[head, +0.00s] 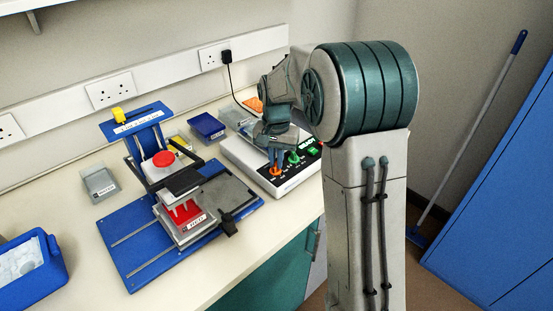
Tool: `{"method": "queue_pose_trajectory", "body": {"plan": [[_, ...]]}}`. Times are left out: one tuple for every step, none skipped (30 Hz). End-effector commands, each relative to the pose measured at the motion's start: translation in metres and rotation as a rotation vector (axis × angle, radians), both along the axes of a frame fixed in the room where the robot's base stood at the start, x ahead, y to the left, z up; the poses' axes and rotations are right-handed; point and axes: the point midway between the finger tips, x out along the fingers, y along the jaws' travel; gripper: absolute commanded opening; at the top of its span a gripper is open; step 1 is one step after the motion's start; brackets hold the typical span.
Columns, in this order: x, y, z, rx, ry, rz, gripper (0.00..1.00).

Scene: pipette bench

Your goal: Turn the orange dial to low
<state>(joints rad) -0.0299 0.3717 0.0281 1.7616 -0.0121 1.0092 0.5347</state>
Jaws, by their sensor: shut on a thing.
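The orange dial (276,171) sits on the dark panel at the front of a white bench device (256,179). My gripper (276,164) reaches down over the panel and is shut on the orange dial, with its fingers partly covering it. The dial's pointer and its setting marks are too small and too hidden to read. A green dial (294,158) stands to the right on the same panel, apart from my fingers.
A blue-framed press with a red knob (163,158) stands left of the device. A blue box (207,127), a grey box (100,184) and a blue bin (32,262) are on the bench. A cable runs from the wall socket (215,56) behind my arm.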

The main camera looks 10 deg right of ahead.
Motion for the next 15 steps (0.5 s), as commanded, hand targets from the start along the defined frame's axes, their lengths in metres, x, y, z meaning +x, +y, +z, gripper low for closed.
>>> {"method": "queue_pose_trajectory", "body": {"plan": [[0.0008, 0.0007, 0.0012, 0.000, -0.004, -0.011, 0.00], [0.0008, 0.0006, 0.0012, 0.000, -0.004, -0.017, 0.00], [0.0008, 0.0006, 0.0013, 0.000, -0.004, -0.024, 0.00], [0.0009, 0.0006, 0.0013, 0.000, -0.004, -0.029, 0.00], [0.0007, 0.0005, 0.0014, 0.000, -0.004, -0.033, 0.00], [0.0008, 0.0005, 0.0014, 0.000, -0.004, -0.037, 0.00], [0.0008, 0.0005, 0.0014, 0.000, -0.004, -0.039, 0.00], [0.0008, 0.0005, 0.0015, 0.001, -0.005, -0.041, 0.00], [0.0008, 0.0005, 0.0015, 0.001, -0.005, -0.042, 0.00], [0.0008, 0.0005, 0.0015, 0.001, -0.005, -0.043, 0.00], [0.0008, 0.0005, 0.0015, 0.001, -0.005, -0.043, 0.00], [0.0008, 0.0005, 0.0016, 0.001, -0.005, -0.043, 0.00], [0.0008, 0.0005, 0.0016, 0.001, -0.005, -0.043, 0.00], [0.0008, 0.0005, 0.0016, 0.001, -0.005, -0.043, 0.00], [0.0009, 0.0004, 0.0016, 0.001, -0.005, -0.043, 0.00]]}}
